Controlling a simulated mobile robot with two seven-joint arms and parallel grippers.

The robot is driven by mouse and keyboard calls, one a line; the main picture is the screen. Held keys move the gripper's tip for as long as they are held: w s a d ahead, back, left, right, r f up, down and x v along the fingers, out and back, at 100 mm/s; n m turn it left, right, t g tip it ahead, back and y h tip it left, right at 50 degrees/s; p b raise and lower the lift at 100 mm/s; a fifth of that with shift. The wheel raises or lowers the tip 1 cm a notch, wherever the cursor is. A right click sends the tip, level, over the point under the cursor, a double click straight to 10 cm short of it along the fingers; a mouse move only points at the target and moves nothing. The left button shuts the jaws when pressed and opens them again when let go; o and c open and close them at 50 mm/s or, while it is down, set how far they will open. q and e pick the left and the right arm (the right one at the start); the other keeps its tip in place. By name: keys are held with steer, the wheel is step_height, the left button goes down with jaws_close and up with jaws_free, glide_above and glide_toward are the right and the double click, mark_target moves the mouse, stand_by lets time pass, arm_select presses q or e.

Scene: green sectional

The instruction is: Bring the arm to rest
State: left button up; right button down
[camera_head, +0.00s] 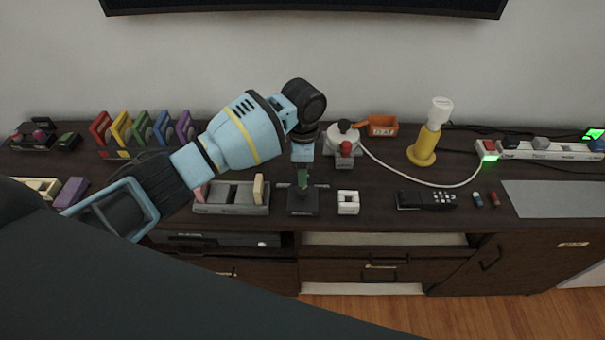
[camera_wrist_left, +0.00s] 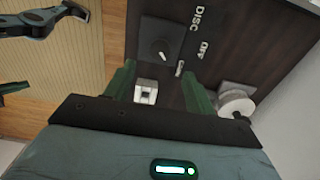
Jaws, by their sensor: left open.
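My left arm reaches in from the left in the head view. Its gripper (camera_head: 303,178) points down over a small black box (camera_head: 302,203) on the dark cabinet top (camera_head: 375,178). In the left wrist view the two green fingers of this gripper (camera_wrist_left: 160,88) stand apart, with a gap between them. A white block (camera_wrist_left: 146,92) shows in that gap, but nothing appears gripped. A black box with a knob (camera_wrist_left: 162,42) lies beyond the fingertips.
A grey tray (camera_head: 232,198) stands left of the black box and the white block (camera_head: 348,202) right of it. Behind are a round white device (camera_head: 343,140), an orange bin (camera_head: 383,126) and a yellow stand (camera_head: 424,150). A black remote (camera_head: 426,200) lies to the right.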

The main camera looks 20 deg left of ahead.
stand_by(0.5)
arm_select(q)
steer(key=s+d+f+n+h, duration=0.1)
steer(key=s+d+f+n, duration=0.15)
steer(key=s+f, duration=0.55)
steer(key=s+d+f+n+h, duration=0.1)
steer(key=s+d+f+h, duration=0.2)
steer(key=s, duration=0.9)
steer(key=s+a+n+y, duration=0.1)
steer(key=s+a+n, duration=0.25)
steer(key=s, duration=0.35)
steer(key=s+a+r+n+t+y, duration=0.1)
steer(key=s+a+n+y, duration=0.15)
steer(key=s+a, duration=0.4)
steer(key=s+a+n, duration=0.3)
steer(key=s+n, duration=0.1)
steer(key=s, duration=0.5)
steer(key=w+d+f+t+h, duration=0.1)
steer(key=w+d+f+t, duration=0.2)
steer(key=w+f+t, duration=0.3)
steer(key=shift+f+t, duration=0.9)
steer(key=shift+f, duration=0.9)
steer(key=shift+w+m+h, duration=0.1)
steer(key=shift+m+h, duration=0.15)
